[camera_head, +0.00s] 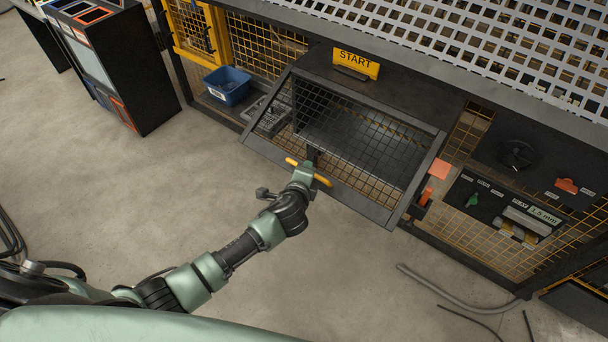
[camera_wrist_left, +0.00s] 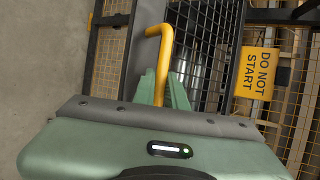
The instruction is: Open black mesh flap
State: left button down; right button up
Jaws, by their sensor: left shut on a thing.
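The black mesh flap (camera_head: 365,140) is a dark-framed grid panel on the front of the machine. It leans outward at the top of its opening, with a dark space behind it. A yellow bar handle (camera_head: 322,179) sits on its lower frame; it also shows in the left wrist view (camera_wrist_left: 153,33). My left gripper (camera_head: 308,169) is shut on the yellow handle, its green fingers (camera_wrist_left: 162,88) either side of the bar. The gripper hides the middle of the handle. My right gripper is not in view.
A yellow sign (camera_head: 356,63) hangs above the flap. A blue bin (camera_head: 227,85) stands left of it, and a control panel (camera_head: 500,207) is to its right. A dark cabinet (camera_head: 125,75) stands at upper left. Hoses (camera_head: 455,298) lie on the floor at lower right; the floor before the flap is clear.

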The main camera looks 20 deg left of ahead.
pick_arm(q)
jog(key=shift+s+a+r+g+p, duration=0.15)
jog(key=shift+r+g+p, duration=0.3)
jog(key=shift+r, duration=0.85)
jog(key=c, duration=1.5)
grip_release()
jog(key=shift+o, duration=0.2)
